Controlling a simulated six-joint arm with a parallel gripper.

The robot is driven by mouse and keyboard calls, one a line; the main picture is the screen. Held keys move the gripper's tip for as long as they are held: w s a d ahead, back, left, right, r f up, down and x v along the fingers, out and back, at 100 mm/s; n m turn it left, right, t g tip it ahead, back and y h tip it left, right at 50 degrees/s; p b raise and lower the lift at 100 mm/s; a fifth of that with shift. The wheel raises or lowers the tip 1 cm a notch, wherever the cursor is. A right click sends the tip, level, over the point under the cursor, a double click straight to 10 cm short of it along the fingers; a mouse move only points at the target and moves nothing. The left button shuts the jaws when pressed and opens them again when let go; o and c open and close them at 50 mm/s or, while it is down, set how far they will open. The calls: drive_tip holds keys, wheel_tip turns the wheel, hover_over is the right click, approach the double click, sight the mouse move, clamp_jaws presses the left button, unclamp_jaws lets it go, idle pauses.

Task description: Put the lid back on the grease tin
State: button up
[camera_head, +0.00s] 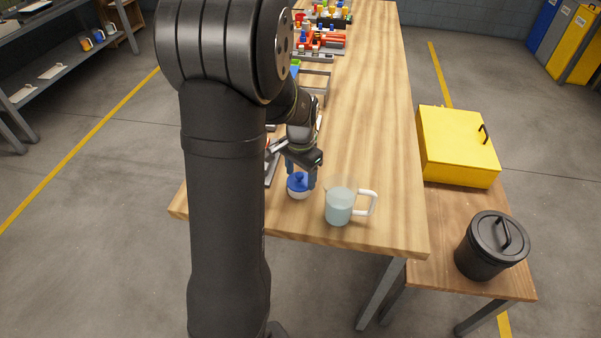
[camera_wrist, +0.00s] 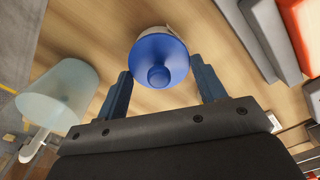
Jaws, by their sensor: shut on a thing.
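The grease tin is a small white round tin (camera_head: 299,195) near the front edge of the wooden table in the head view. The blue lid (camera_wrist: 160,50) with its round knob is over the tin and hides most of it. In the head view the lid (camera_head: 297,183) is between my fingers. My gripper (camera_wrist: 163,65) is shut on the lid, one finger on each side of it in the wrist view. A little of the white tin shows behind the lid's rim. I cannot tell whether the lid is fully seated.
A clear jug (camera_head: 339,208) with a white handle stands just right of the tin. Grey and red things (camera_wrist: 285,35) lie on the other side in the wrist view. A yellow box (camera_head: 455,145) and black canister (camera_head: 487,247) stand on a lower side table.

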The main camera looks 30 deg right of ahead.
idle(0.4)
drive_tip(key=o, duration=1.3)
drive_tip(key=shift+r, duration=3.5)
clamp_jaws()
drive_tip(key=shift+f, duration=0.2)
drive_tip(key=shift+f, duration=1.85)
